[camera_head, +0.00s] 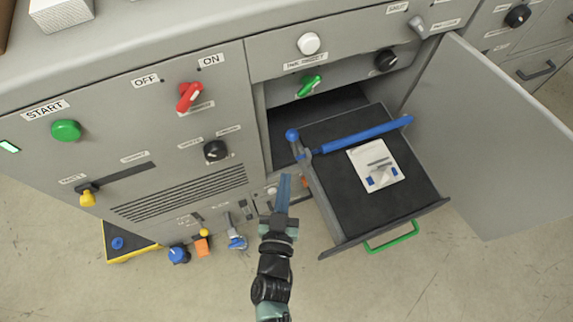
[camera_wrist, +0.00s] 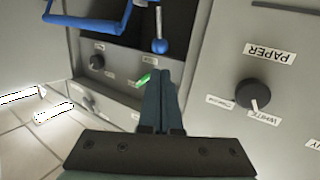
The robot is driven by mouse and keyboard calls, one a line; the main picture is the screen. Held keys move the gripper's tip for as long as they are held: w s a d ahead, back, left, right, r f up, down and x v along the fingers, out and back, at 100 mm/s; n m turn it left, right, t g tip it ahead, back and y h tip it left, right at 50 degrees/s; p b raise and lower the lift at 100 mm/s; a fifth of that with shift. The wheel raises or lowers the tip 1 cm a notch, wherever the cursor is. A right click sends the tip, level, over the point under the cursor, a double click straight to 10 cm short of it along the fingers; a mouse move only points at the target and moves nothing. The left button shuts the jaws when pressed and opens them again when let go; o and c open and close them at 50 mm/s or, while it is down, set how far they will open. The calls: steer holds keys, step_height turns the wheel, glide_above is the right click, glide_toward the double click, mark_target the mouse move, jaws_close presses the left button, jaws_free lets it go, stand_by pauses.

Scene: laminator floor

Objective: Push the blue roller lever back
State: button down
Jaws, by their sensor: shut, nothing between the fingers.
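The blue roller lever ends in a round blue knob (camera_head: 291,135) at the left rim of the pulled-out tray (camera_head: 318,187). A blue roller bar (camera_head: 362,135) spans the tray beside it. In the wrist view the blue lever knob (camera_wrist: 159,46) hangs on a grey stem just beyond my fingertips. My gripper (camera_head: 283,182) is shut and empty, pointing toward the machine, in front of the tray's left side and nearer me than the knob. Its closed fingers also show in the wrist view (camera_wrist: 158,75). A small gap seems to separate them from the knob.
The tray's green handle (camera_head: 391,236) sticks out in front. An open grey door (camera_head: 495,140) stands at the right. The panel at left carries a red switch (camera_head: 188,96) and a black knob (camera_head: 215,151).

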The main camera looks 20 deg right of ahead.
steer(key=shift+v, duration=2.05)
steer(key=shift+r, duration=0.2)
